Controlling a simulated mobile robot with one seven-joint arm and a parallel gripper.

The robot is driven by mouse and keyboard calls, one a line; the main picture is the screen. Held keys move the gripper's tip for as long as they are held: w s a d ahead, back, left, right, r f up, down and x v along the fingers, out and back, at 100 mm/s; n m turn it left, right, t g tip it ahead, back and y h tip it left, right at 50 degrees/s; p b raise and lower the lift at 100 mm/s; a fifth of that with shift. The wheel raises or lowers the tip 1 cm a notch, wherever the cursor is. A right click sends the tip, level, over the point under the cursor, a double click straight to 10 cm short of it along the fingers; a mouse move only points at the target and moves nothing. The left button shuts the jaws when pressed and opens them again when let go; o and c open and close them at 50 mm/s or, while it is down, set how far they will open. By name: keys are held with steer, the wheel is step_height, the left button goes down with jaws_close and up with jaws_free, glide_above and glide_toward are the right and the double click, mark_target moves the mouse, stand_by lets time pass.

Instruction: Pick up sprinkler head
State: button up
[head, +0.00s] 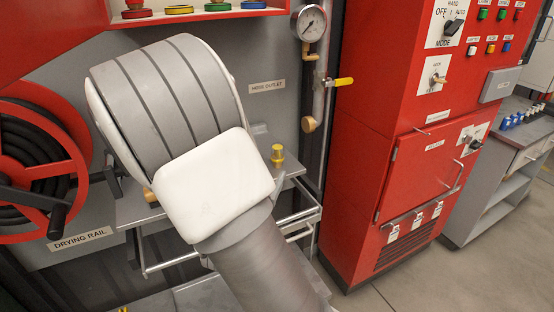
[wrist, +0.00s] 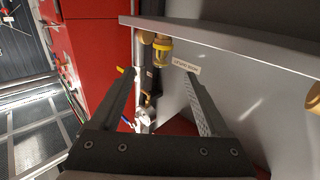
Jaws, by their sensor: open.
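A small yellow and brass fitting, which looks like the sprinkler head (head: 277,154), stands upright on the grey shelf (head: 289,171) below the hose outlet label in the head view. In the wrist view, which is turned nearly upside down, the sprinkler head (wrist: 162,49) shows beyond my fingertips, close to the shelf edge (wrist: 215,38). My gripper (wrist: 160,73) is open and empty, with its two fingers spread and the fitting lined up with the gap between them. My gripper is hidden behind my own arm in the head view.
A pipe with a gauge (head: 308,22) and a yellow-handled valve (head: 340,82) runs down the wall right of the shelf. A red control cabinet (head: 372,120) stands further right. A red hose reel (head: 40,165) is at left. Another brass part (wrist: 314,97) shows at the wrist view's right edge.

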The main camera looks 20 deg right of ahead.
mark_target(275, 154)
steer(key=x, duration=0.5)
steer(key=shift+w+d, duration=0.25)
steer(key=shift+r+b+x, duration=0.15)
steer(key=shift+b+x, duration=0.05)
steer(key=shift+x, duration=1.2)
steer(key=shift+r+b+x, duration=0.1)
steer(key=shift+b+x, duration=0.05)
steer(key=shift+x, duration=1.2)
steer(key=shift+w+a, duration=0.15)
jaws_close()
